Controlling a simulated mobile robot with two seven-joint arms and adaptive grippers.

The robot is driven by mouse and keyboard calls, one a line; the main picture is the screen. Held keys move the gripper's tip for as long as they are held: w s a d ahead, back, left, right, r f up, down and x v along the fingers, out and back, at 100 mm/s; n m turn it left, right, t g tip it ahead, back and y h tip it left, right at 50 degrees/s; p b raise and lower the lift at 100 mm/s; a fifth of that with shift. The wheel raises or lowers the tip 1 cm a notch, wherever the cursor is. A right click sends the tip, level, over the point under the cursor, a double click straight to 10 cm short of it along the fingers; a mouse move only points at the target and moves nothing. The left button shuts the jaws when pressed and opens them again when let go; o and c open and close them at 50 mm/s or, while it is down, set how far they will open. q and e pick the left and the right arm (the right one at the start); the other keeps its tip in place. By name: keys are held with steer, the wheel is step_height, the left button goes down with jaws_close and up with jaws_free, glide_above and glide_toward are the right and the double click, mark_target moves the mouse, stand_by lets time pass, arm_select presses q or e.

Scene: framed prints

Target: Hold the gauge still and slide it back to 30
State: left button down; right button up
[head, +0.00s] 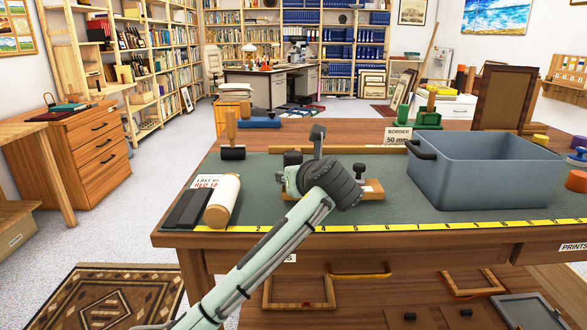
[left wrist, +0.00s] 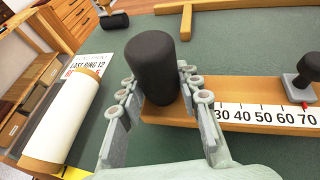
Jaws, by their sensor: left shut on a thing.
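The gauge is a wooden bar (left wrist: 240,90) with a white scale strip (left wrist: 265,116) reading 30 to 70. A thick black upright grip (left wrist: 152,70) stands at its left end. My left gripper (left wrist: 156,88) is shut on this grip, one finger on each side. The slider, with a dark knob (left wrist: 312,66) and a small red pointer, stands at the right end of the scale, by 70. In the head view, my left wrist hides much of the gauge (head: 374,189); the right end shows. My right gripper is in neither view.
The gauge lies on a green mat (head: 400,208). A white roll (head: 222,200) and dark strips (head: 187,208) lie to its left. A grey bin (head: 485,175) stands to its right, and a wooden strip (left wrist: 215,5) lies behind. A yellow ruler (head: 450,227) runs along the front edge.

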arm_select(q)
steer(key=shift+f, duration=0.25)
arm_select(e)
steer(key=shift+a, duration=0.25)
arm_select(q)
steer(key=shift+f, duration=0.3)
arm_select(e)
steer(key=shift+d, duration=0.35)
arm_select(q)
steer(key=shift+f, duration=0.2)
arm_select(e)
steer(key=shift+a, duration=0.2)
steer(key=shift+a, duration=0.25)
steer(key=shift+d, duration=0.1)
